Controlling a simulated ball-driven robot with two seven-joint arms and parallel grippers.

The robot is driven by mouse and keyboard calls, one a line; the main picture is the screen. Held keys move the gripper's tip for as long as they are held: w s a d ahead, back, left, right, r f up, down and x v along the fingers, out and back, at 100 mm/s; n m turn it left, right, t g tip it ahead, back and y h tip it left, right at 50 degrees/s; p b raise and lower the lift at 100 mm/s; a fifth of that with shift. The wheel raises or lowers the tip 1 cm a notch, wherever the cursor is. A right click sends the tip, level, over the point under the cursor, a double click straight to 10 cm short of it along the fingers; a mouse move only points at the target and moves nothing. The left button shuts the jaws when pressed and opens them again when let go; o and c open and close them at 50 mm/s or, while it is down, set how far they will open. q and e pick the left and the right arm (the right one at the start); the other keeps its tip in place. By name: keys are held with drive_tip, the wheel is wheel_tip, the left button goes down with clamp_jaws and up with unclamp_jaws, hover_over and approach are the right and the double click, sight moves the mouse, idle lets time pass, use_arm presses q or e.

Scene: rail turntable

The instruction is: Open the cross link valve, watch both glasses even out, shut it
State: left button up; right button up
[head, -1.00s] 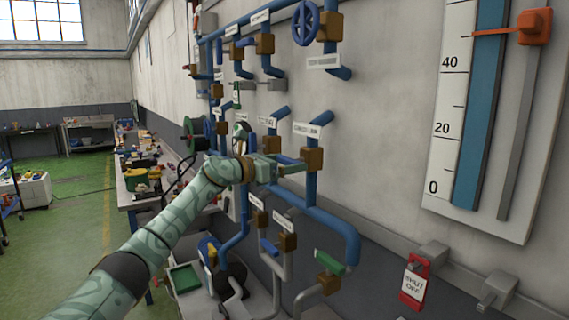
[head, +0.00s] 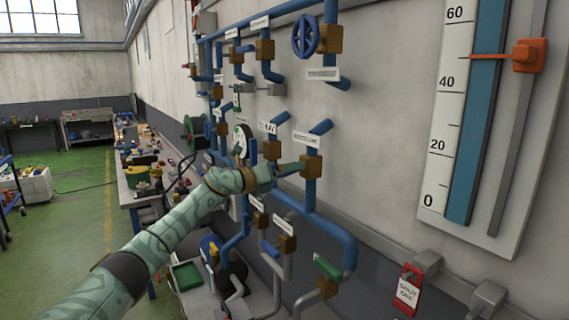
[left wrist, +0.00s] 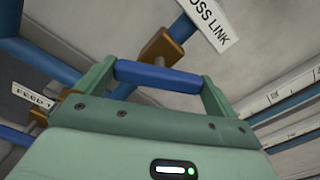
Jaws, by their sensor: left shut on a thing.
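The cross link valve's brass body (head: 311,167) sits on a blue pipe under a white label (head: 306,139). In the left wrist view the label reads "OSS LINK" (left wrist: 212,25), with the brass body (left wrist: 162,45) below it. My left gripper (head: 289,168) is at this valve. In the left wrist view, my left gripper (left wrist: 158,78) is shut on the blue lever (left wrist: 170,77), which lies across between its fingers. A tall glass with a blue column (head: 475,120) stands at the right; the column runs past the top edge. My right gripper is out of view.
An orange pointer (head: 528,55) marks about 50 on the scale. A blue handwheel (head: 305,36), a green-handled valve (head: 327,266) and a red shut-off tag (head: 408,289) are nearby. A cluttered workbench (head: 150,190) stands left along the wall.

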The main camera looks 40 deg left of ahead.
use_arm(q)
drive_tip(key=shift+a+n+p, duration=0.1)
drive_tip(key=shift+n+p, duration=3.95)
drive_tip(key=shift+n, duration=0.85)
drive_tip(key=o, duration=0.6)
drive_tip(key=shift+b+v, duration=2.4)
drive_tip(key=shift+v, duration=5.8)
